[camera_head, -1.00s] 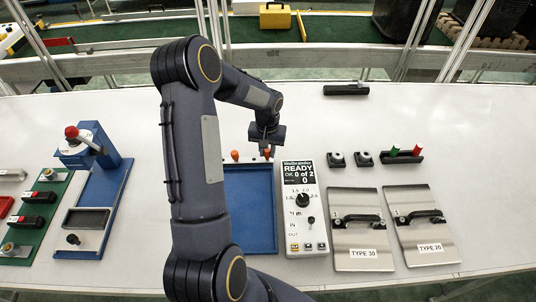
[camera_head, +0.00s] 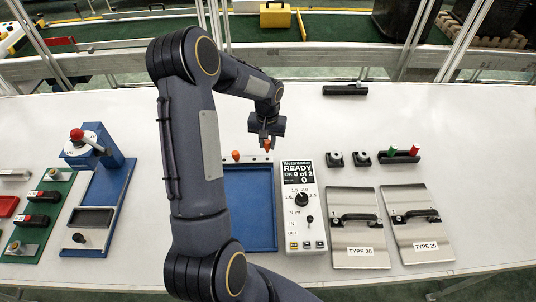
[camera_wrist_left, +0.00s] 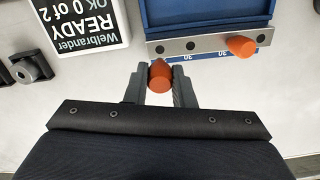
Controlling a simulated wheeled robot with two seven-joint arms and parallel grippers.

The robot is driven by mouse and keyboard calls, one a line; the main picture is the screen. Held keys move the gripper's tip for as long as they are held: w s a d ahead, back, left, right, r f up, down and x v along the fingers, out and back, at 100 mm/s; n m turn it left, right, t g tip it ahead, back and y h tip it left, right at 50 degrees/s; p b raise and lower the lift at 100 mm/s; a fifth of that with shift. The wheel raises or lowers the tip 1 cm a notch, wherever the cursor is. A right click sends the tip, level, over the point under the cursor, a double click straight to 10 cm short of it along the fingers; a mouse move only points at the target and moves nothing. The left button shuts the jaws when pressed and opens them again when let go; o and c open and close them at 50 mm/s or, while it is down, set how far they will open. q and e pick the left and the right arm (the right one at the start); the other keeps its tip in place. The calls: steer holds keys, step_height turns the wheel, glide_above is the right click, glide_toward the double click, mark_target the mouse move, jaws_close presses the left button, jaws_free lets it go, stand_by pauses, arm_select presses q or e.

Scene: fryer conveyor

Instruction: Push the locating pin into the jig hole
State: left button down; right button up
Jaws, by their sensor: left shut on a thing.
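My left gripper (camera_head: 266,141) is shut on an orange locating pin (camera_wrist_left: 160,77), held between its two fingertips. In the head view the held pin (camera_head: 267,146) shows just below the fingers, above the back edge of a blue tray jig (camera_head: 249,247). In the left wrist view a grey metal strip with dark holes (camera_wrist_left: 207,44) runs along the jig's edge, and the held pin appears apart from it. A second orange pin (camera_wrist_left: 240,46) stands in the strip; it also shows in the head view (camera_head: 236,155). The held pin's lower end is hidden. My right gripper is out of view.
A white Welbrander control box (camera_head: 299,220) reading "READY, OK 0 of 2" stands right beside the jig. Two metal plates with black handles (camera_head: 358,246) lie further right. A blue lever press (camera_head: 105,180) stands left. The white table behind the jig is mostly clear.

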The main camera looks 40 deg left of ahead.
arm_select(q)
steer(key=s+a+r, duration=0.3)
steer(key=a+r, duration=0.1)
steer(key=shift+d+f+b, duration=0.15)
steer(key=shift+f+b, duration=0.45)
steer(key=shift+f, duration=0.9)
steer(key=shift+d+f+b, duration=0.15)
steer(key=shift+f+b, duration=0.45)
steer(key=shift+f, duration=0.9)
steer(key=shift+f+b, duration=0.3)
steer(key=shift+b, duration=0.05)
